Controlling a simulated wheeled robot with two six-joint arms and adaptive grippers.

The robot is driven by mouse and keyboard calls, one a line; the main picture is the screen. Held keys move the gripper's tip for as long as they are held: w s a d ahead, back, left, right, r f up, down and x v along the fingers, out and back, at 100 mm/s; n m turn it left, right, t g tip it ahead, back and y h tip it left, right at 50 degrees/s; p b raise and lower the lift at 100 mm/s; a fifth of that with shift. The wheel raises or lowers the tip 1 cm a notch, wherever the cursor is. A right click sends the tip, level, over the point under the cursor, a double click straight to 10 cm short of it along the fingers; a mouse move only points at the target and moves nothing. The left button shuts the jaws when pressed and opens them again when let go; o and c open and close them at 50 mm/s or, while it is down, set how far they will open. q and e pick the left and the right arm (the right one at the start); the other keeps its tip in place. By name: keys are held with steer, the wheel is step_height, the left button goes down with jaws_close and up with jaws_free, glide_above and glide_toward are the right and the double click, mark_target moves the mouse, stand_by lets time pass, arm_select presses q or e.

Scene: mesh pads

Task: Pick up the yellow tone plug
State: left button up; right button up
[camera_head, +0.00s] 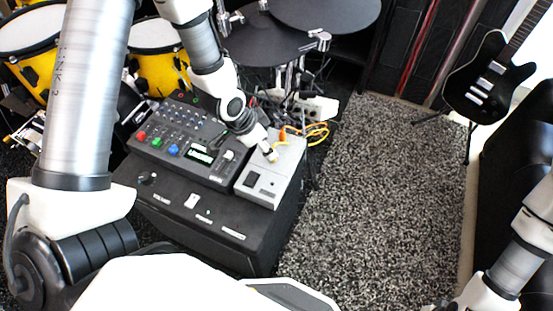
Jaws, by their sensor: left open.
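A small yellow-orange plug (283,134) shows at the back edge of the light grey box, with a yellow cable (317,129) looping behind it to the right. My left gripper (268,152) is open, pointing down over the light grey box (268,185), just in front and left of the plug. Its fingers are small in the view, and I see nothing held between them. I cannot tell whether they touch the box. My right arm comes in at the lower right corner, and its gripper is cut off by the frame edge.
A dark mixer (178,140) with coloured buttons sits left of the grey box, both on a black cabinet (200,225). Drums (155,55) and dark cymbal pads (262,42) stand behind. A black guitar (485,85) stands at right. The speckled carpet (385,200) is clear.

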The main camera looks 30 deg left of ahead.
arm_select(q)
steer(key=b+x, duration=0.1)
steer(key=x, duration=0.5)
steer(key=shift+w, duration=0.15)
jaws_close()
step_height(320, 180, up, 23)
steer(key=p, duration=1.4)
steer(key=shift+r, duration=0.15)
